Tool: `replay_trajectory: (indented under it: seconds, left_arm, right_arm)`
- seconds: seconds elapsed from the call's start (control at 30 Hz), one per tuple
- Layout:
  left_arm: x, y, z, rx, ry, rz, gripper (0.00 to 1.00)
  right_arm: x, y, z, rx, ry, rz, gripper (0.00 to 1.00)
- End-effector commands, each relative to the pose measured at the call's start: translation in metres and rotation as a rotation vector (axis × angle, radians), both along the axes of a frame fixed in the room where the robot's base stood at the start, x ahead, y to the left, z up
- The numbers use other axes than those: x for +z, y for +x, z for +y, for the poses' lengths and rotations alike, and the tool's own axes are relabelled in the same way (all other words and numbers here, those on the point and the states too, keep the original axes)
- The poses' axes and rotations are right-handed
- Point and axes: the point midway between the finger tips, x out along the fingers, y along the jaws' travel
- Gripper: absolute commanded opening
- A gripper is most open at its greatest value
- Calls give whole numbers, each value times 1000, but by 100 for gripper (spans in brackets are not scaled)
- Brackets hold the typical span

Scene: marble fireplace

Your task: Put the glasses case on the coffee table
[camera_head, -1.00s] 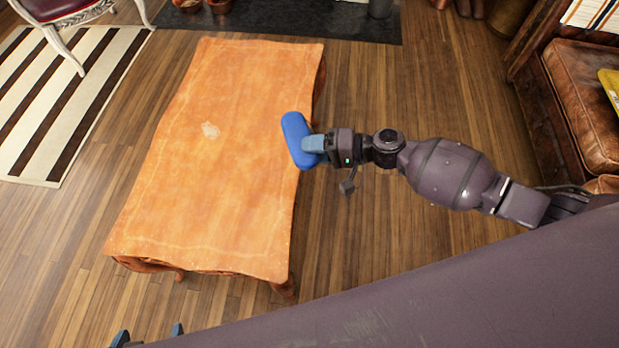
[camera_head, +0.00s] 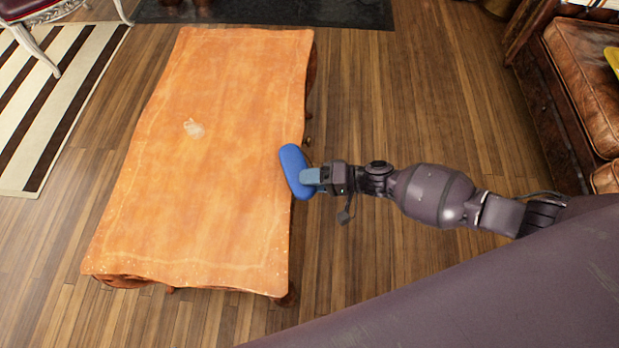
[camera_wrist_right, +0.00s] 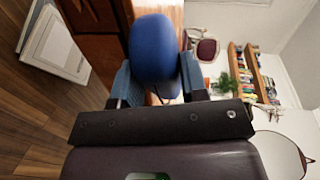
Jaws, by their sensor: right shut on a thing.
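The blue glasses case (camera_head: 294,170) is held in my right gripper (camera_head: 310,177), at the right edge of the coffee table (camera_head: 205,205) in the head view. The table has an orange cloth over its top. The case overlaps the cloth's right edge in the picture; its height above the table is hard to tell. In the right wrist view the case (camera_wrist_right: 154,50) sits between the two blue fingers of my right gripper (camera_wrist_right: 158,78), which are shut on it. My left gripper is not in view.
A brown leather sofa (camera_head: 585,85) stands at the right. A striped rug (camera_head: 50,115) lies at the left. Wooden floor is free between table and sofa.

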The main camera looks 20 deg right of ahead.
Motion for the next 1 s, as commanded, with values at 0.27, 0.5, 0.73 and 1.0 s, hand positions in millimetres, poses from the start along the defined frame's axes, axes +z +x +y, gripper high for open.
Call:
replay_trajectory:
  seconds: [0.27, 0.5, 0.73, 1.0]
  left_arm:
    - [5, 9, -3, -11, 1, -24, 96]
    - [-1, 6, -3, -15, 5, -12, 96]
    - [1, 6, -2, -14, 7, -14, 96]
    - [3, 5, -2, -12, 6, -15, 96]
  right_arm:
    - [-4, 1, 0, 0, 2, -4, 11]
    - [-11, 0, 0, 0, 2, -1, 11]
    - [-8, 1, 0, 0, 1, -4, 66]
    - [-6, 1, 0, 0, 0, -5, 66]
